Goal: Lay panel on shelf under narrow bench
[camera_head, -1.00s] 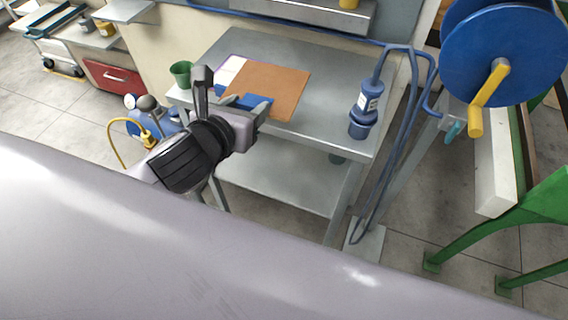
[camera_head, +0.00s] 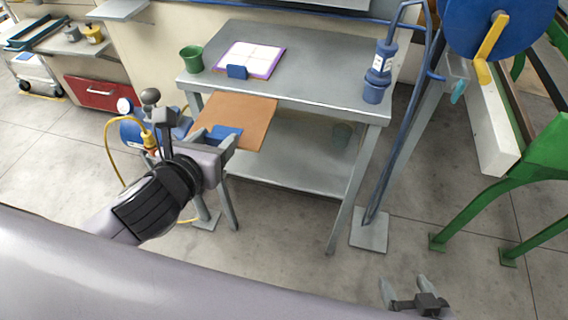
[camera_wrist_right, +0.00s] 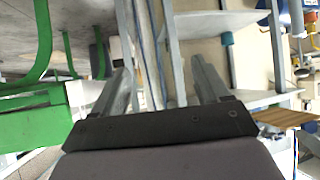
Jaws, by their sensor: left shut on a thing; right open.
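The brown panel (camera_head: 240,115) has a blue grip piece (camera_head: 226,134) on its near edge. My left gripper (camera_head: 199,137) is shut on the panel at this piece and holds it in front of the narrow bench's left front, below top height. The grey metal bench (camera_head: 310,65) has a lower shelf (camera_head: 300,150), partly hidden by the panel. A brown board, likely the panel, shows at the right edge of the right wrist view (camera_wrist_right: 283,117). My right gripper (camera_head: 405,287) is open and empty, low at the bottom right, away from the bench.

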